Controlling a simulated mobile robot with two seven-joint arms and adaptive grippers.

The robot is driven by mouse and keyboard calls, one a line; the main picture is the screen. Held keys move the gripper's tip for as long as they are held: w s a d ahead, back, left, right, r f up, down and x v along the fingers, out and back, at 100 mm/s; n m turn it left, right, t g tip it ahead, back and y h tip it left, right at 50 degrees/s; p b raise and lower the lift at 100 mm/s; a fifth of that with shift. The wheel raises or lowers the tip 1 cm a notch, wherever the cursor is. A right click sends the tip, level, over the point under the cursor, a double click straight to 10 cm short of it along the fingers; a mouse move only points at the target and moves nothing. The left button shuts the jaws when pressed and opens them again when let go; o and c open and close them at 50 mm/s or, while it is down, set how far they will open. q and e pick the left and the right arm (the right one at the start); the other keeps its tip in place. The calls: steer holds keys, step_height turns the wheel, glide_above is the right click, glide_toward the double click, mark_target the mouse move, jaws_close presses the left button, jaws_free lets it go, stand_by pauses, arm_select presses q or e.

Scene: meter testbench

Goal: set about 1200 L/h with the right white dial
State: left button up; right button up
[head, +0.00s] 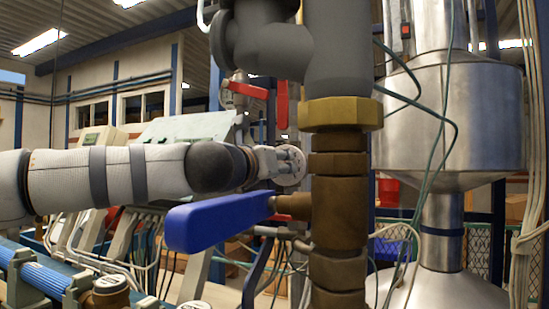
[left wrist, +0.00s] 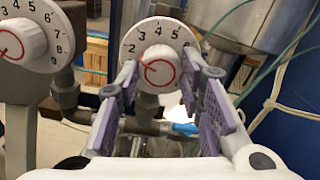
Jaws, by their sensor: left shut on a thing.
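The right white dial (left wrist: 158,56) has black numerals, of which 2 to 6 show, and a red ring with a red pointer mark. The mark points left, a little below the 2; the numeral there is hidden by a finger. My left gripper (left wrist: 163,75) has one purple-padded finger on each side of this dial and is shut on it. In the head view my left gripper (head: 277,164) reaches in from the left to the dial's pale face (head: 292,166), which is mostly covered. My right gripper is not in view.
A second white dial (left wrist: 22,46) stands left of the held one. In the head view a blue lever handle (head: 215,220) and a brass-and-grey pipe (head: 338,185) stand close in front of my gripper. Red valve handles (head: 282,105) are above. A steel tank (head: 450,120) is at right.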

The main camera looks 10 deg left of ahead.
arm_select(q)
steer(key=shift+d+f+m+p, duration=0.1)
steer(key=shift+m+p, duration=0.9)
steer(key=shift+m, duration=12.6)
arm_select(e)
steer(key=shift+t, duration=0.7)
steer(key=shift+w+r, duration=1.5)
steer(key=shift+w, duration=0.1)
arm_select(q)
steer(key=o, duration=1.2)
steer(key=shift+c, duration=0.2)
